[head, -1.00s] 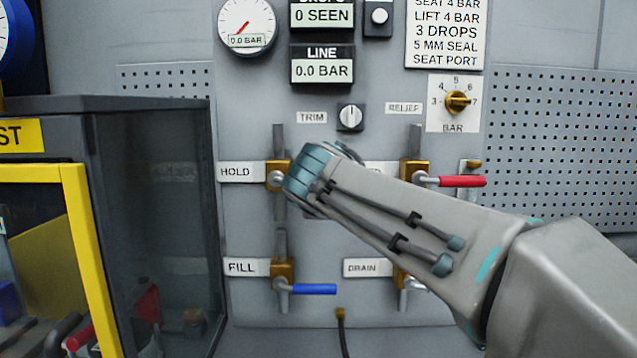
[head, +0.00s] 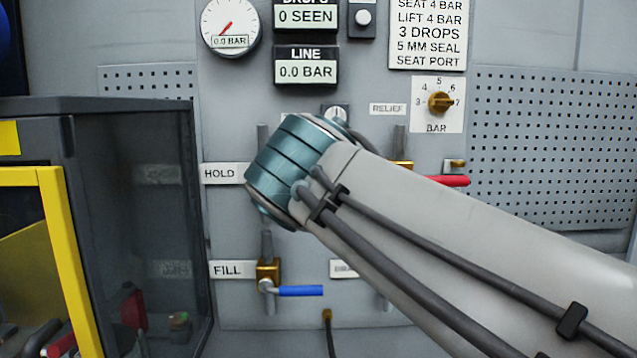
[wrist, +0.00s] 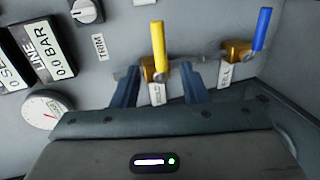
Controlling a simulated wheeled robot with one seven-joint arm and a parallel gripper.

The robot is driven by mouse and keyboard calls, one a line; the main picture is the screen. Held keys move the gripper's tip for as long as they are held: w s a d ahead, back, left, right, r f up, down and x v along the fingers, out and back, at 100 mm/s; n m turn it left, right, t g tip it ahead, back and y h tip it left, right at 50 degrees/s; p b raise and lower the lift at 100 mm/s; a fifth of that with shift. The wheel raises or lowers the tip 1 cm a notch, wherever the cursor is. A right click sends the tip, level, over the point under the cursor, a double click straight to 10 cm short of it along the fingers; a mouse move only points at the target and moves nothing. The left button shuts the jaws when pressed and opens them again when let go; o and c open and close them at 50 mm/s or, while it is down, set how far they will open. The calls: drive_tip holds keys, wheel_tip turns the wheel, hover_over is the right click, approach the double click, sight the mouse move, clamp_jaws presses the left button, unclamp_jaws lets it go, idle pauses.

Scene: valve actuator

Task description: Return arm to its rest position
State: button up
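My arm crosses the head view from the lower right, and its teal wrist (head: 290,165) covers the HOLD valve. My gripper is hidden behind the wrist there. In the wrist view my gripper (wrist: 160,78) shows two dark blue fingers spread apart, with nothing held between them. The HOLD valve (wrist: 155,68), brass with a yellow handle (wrist: 157,40), appears in the gap between the fingers. The handle points up in that picture. I cannot tell how far the fingertips are from the valve.
The FILL valve (head: 268,273) has a blue handle (head: 300,291) pointing right. A red handle (head: 449,181) sticks out behind my arm. A dark cabinet with a yellow frame (head: 55,240) stands at left. The gauge (head: 230,25) and LINE display (head: 306,70) read 0.0 BAR.

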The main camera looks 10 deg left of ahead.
drive_tip(key=shift+s+d+r, duration=0.1)
drive_tip(key=shift+s+r, duration=0.05)
drive_tip(key=shift+s, duration=0.55)
drive_tip(key=d+f+m+g+h+p, duration=0.5)
drive_tip(key=d+f+m, duration=0.4)
drive_tip(key=d+f, duration=0.6)
drive_tip(key=s+d+f+m+g+y+p, duration=0.1)
drive_tip(key=s+d+f+m+g+p, duration=0.1)
drive_tip(key=s+d+f+m+g, duration=0.1)
drive_tip(key=s+d+f+m+g+y+p, duration=0.1)
drive_tip(key=s+d+f+m+g, duration=0.3)
drive_tip(key=s+f+m, duration=0.4)
wheel_tip(320, 180, down, 2)
drive_tip(key=shift+s+d+f+p, duration=0.25)
drive_tip(key=shift+s+d+p, duration=0.4)
drive_tip(key=shift+s, duration=0.2)
